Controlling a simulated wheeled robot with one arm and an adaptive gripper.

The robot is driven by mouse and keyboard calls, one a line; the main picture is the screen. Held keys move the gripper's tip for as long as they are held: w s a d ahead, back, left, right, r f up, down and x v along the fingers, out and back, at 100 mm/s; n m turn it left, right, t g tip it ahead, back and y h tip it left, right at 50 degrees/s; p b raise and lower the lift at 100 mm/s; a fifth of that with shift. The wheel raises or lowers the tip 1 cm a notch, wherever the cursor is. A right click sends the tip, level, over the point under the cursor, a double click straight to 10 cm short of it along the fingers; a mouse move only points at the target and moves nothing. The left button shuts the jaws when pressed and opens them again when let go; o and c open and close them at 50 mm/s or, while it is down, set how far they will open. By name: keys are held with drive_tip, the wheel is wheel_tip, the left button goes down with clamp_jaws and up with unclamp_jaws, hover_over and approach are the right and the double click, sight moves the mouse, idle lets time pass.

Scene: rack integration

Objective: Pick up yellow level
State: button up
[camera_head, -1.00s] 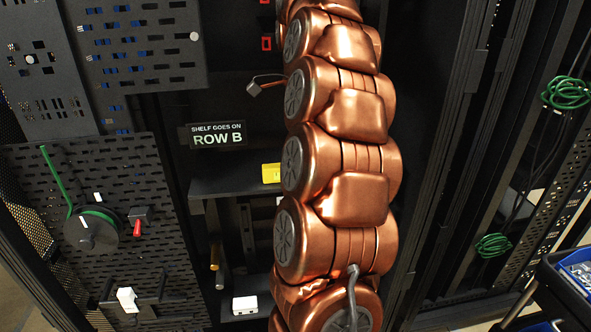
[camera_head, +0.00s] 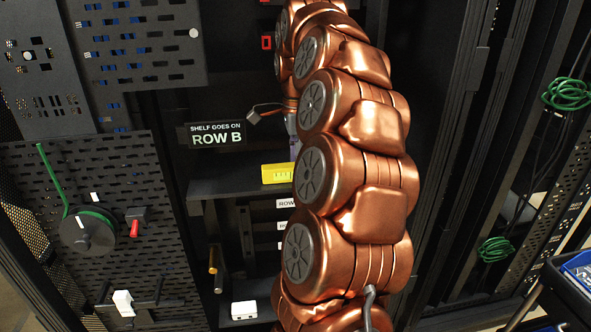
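The yellow level (camera_head: 277,173) lies on a dark shelf, to the left of my copper arm. Its right end is close to the arm's edge in the picture, and its left part shows clearly. My gripper (camera_head: 291,124) is mostly hidden behind my arm. Only a grey sliver shows, above the level in the picture. I cannot see its fingertips or whether they are open, and no contact with the level is visible.
A perforated panel (camera_head: 110,165) with a green-cabled reel (camera_head: 88,232) stands at left. A sign (camera_head: 216,134) reads "SHELF GOES ON ROW B". A white box (camera_head: 244,310) sits lower down. Row labels (camera_head: 286,203) show below the shelf. Green cable coils (camera_head: 567,93) hang at right.

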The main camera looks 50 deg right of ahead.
drive_tip(key=shift+f, duration=0.8)
drive_tip(key=shift+c, duration=0.3)
clamp_jaws()
